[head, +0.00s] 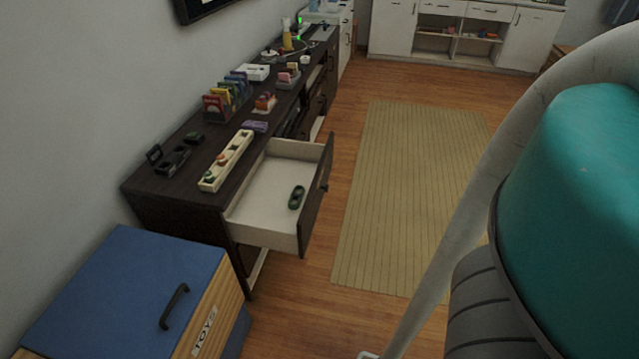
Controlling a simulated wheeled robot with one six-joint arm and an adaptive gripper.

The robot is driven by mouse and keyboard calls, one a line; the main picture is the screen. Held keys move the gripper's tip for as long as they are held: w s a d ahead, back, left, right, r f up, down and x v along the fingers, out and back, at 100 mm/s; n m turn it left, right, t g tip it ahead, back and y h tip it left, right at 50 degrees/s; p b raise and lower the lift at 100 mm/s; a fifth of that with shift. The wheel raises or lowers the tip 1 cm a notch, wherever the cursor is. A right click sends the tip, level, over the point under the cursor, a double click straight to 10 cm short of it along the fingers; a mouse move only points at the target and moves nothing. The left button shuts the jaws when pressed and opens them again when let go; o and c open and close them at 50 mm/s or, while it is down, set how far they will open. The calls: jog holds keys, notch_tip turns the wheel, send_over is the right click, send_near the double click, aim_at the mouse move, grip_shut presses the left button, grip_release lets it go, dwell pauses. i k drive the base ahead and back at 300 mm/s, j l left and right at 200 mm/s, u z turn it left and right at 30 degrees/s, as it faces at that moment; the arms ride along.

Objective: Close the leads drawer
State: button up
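An open drawer (259,211) sticks out from the near end of a dark brown cabinet (152,195) along the left wall. Its inside is white and its front panel (316,200) is dark with a small handle (324,188). A dark green oblong object (296,197) lies in it near the front. I cannot tell from any label whether this is the leads drawer. My gripper is not in view; large teal and grey parts, possibly of my arm, fill the right side.
A blue-topped toy box (125,285) stands at the lower left, close to the drawer. A power strip (227,160) and several small items sit on the cabinet. A beige striped rug (410,190) lies clear on the wooden floor. White cabinets (393,27) stand at the back.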

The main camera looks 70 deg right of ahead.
aim_at(258, 214)
jog(key=z, duration=1.5)
